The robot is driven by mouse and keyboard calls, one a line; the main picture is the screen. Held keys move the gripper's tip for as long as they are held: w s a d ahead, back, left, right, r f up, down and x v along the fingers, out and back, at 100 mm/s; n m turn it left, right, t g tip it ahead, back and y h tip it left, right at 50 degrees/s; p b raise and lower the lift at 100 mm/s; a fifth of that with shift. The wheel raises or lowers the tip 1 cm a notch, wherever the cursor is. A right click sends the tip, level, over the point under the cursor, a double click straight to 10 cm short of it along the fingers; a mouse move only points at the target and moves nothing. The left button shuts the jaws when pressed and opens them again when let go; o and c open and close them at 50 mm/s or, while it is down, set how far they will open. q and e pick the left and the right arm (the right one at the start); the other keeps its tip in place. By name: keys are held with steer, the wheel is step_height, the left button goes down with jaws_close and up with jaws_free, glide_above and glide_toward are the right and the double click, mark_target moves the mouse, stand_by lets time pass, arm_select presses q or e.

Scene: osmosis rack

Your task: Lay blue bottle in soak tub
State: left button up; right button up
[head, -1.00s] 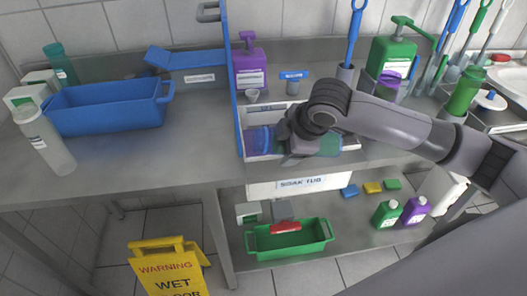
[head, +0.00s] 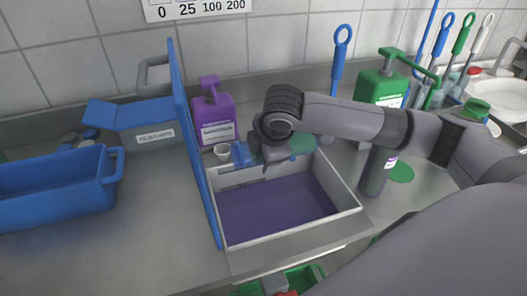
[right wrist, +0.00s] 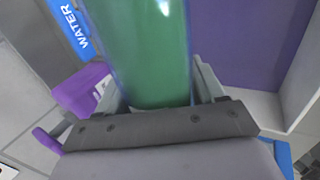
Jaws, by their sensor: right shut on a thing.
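The soak tub (head: 298,229) is a white rectangular tub with purple liquid, set in the counter right of the blue upright panel. My right gripper (head: 268,158) is at the tub's back rim, partly hidden by its own wrist. It is shut on a bottle, which looks green with bluish see-through edges in the right wrist view (right wrist: 155,45). In the head view only a green part of the bottle (head: 301,145) shows past the wrist. The purple liquid and white wall show beside the bottle in the wrist view. Whether the bottle touches the tub is unclear. My left gripper is out of view.
The blue panel (head: 195,150) stands at the tub's left edge. A dark purple bottle (head: 373,175) stands right. A blue bin (head: 55,190) sits left.

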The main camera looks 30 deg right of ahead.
steer(key=shift+w+f, duration=0.15)
steer(key=shift+f, duration=0.9)
step_height(320, 180, down, 4)
steer(key=shift+f+b, duration=3.05)
steer(key=shift+f, duration=4.35)
